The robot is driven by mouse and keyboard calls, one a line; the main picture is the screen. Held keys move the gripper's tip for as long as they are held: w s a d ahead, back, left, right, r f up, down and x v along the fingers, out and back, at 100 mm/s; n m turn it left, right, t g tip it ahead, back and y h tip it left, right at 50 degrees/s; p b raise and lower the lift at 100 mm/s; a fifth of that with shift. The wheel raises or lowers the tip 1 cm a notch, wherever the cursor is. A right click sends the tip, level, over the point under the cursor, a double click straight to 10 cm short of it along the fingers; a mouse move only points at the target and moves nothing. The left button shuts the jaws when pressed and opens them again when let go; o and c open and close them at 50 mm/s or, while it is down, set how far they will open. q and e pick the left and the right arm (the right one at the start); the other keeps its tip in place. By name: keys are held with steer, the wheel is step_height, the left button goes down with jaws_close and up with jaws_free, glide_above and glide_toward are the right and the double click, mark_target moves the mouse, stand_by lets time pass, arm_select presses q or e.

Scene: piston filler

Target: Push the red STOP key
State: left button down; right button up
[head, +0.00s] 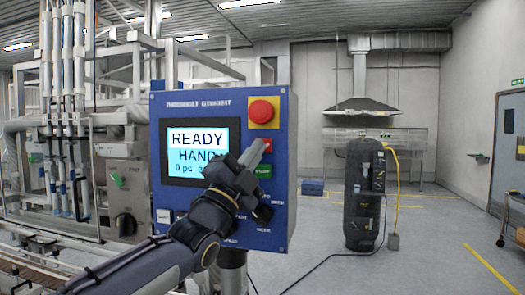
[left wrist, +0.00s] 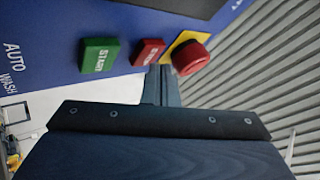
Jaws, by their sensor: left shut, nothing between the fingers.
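The red STOP key (head: 267,145) is on the front of the blue control panel (head: 285,210), below a red mushroom button (head: 262,111) on a yellow plate and above a green START key (head: 262,171). My left gripper (head: 258,148) is shut and empty. Its fingertips are in front of the panel and partly cover the STOP key. In the left wrist view the red STOP key (left wrist: 148,52) lies between the green START key (left wrist: 99,56) and the mushroom button (left wrist: 190,57). The fingertips (left wrist: 158,76) are close to its edge; I cannot tell whether they touch. My right gripper is not in view.
The panel's screen (head: 195,150) reads READY and HAND. More keys along the panel's bottom are partly hidden by my left arm. Pipes and machine frames (head: 75,110) stand at the left. A dark cylinder (head: 364,195) stands behind at the right, with open floor around it.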

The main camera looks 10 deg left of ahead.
arm_select(q)
steer(key=shift+s, duration=0.3)
steer(key=s+b, duration=0.3)
steer(key=s, duration=0.2)
steer(key=shift+b, duration=0.4)
steer(key=shift+a, duration=0.1)
stand_by(0.4)
